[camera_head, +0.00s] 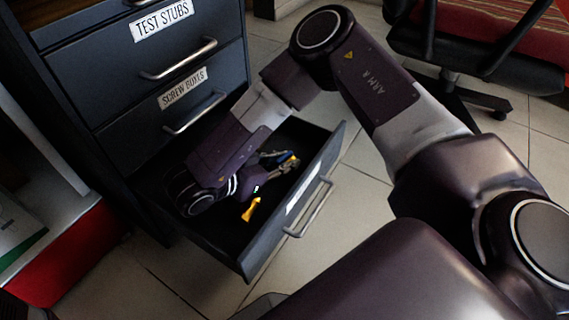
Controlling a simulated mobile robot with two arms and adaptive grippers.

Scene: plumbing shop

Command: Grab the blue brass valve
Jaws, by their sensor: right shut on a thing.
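The blue brass valve (273,155) shows as a small blue piece in the open bottom drawer (323,168), partly hidden by my right gripper. My right gripper (288,166) reaches down into the drawer from above, and its fingers are shut on the valve. A small yellow-gold tip beside the fingers may be part of the valve or another piece; I cannot tell. My left gripper is not in view.
A yellow piece (252,209) lies in the drawer below my right wrist. An office chair (470,60) stands at the upper right. Tiled floor is clear right of the drawer.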

